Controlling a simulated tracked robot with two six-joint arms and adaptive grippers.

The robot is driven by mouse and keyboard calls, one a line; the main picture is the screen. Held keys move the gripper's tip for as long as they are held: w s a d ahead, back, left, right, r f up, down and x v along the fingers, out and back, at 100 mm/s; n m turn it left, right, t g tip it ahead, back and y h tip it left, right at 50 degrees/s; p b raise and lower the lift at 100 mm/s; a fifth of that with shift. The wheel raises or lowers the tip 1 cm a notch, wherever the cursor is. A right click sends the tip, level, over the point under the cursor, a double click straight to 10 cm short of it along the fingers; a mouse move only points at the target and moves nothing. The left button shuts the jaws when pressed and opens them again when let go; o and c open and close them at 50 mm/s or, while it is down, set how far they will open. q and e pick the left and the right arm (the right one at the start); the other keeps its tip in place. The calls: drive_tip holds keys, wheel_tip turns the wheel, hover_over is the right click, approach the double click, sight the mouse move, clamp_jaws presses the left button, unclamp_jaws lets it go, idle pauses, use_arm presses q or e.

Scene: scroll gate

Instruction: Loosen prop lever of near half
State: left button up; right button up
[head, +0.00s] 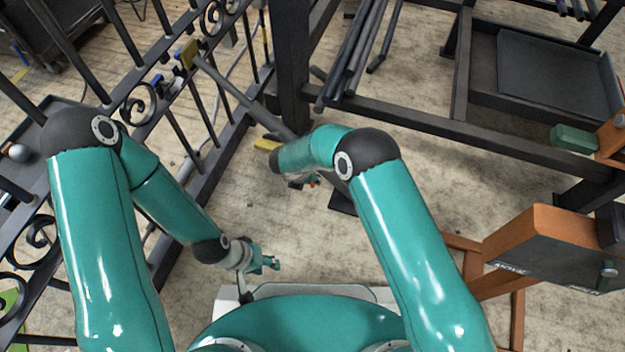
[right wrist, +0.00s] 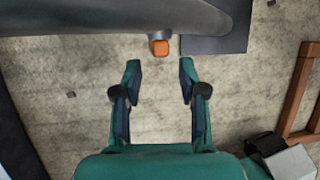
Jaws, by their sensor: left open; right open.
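The black scroll gate (head: 150,85) crosses the left of the head view. A grey prop bar (head: 228,88) runs from a yellow bracket (head: 187,54) on the gate down toward my right forearm, which hides its lower end. In the right wrist view a thick grey tube (right wrist: 110,18), seemingly this prop, crosses the top. A small orange-tipped lever (right wrist: 159,47) sticks out below it. My right gripper (right wrist: 160,70) is open, its fingertips either side of the lever's line and just short of it. My left gripper (head: 268,264) is open and empty, low before my base.
A dark post (head: 290,60) stands beside the gate. A dark rack (head: 430,120) with bars and a tray (head: 555,75) fills the upper right. An orange wooden stand with a dark-faced box (head: 545,255) is at the right. Floor between my arms is clear.

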drive_tip(key=shift+v, duration=2.25)
